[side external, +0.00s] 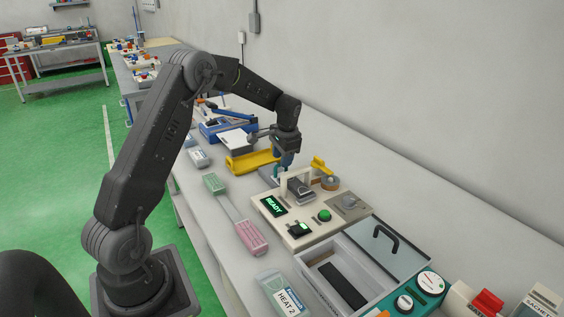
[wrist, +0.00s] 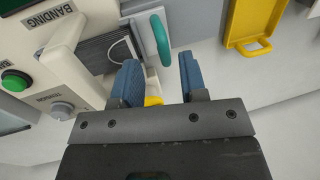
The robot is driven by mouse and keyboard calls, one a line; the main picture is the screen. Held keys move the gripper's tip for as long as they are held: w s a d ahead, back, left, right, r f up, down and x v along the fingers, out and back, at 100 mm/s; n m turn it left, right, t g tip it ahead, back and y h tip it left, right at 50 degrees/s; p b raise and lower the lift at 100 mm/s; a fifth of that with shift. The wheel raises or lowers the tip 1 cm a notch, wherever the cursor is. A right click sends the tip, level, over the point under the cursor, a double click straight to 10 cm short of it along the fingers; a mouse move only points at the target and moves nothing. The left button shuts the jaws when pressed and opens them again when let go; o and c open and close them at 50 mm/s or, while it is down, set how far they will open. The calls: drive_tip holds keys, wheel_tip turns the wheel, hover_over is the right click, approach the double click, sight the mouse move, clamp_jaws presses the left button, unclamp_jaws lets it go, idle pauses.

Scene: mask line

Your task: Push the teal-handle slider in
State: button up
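The teal handle (wrist: 161,40) is an upright loop at the side of the cream banding machine (wrist: 65,45), beside a dark ribbed stack with a white strap (wrist: 118,50). In the wrist view my gripper (wrist: 160,75) has its two blue fingers apart, with a gap between them. The handle shows just beyond the fingertips, in line with the gap; I cannot tell whether they touch. In the side view my gripper (side external: 285,158) points down at the back left of the machine (side external: 298,238), and the handle is hard to make out there.
A yellow tray (wrist: 250,28) lies close to the handle. The machine has a green button (wrist: 15,80), a tension knob (wrist: 62,110) and a READY display (side external: 273,206). A grey bin (side external: 340,280) stands in front. A wall runs behind the bench.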

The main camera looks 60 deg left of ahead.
wheel_tip(320, 180, up, 11)
drive_tip(key=d, duration=0.2)
drive_tip(key=shift+d+r, duration=0.15)
drive_tip(key=s+d+r+t, duration=0.2)
drive_tip(key=s+d+r, duration=0.2)
drive_tip(key=s+d, duration=0.3)
drive_tip(key=s+d+r+t, duration=0.1)
drive_tip(key=s+d+r, duration=0.4)
drive_tip(key=d, duration=0.4)
drive_tip(key=s+d+f+t+h, duration=0.1)
drive_tip(key=s+d+f, duration=0.1)
drive_tip(key=s+d, duration=0.2)
drive_tip(key=s+d+f+t+h, duration=0.1)
drive_tip(key=s+d, duration=0.4)
drive_tip(key=s, duration=0.5)
drive_tip(key=shift+s+f+t, duration=0.3)
drive_tip(key=shift+f, duration=0.2)
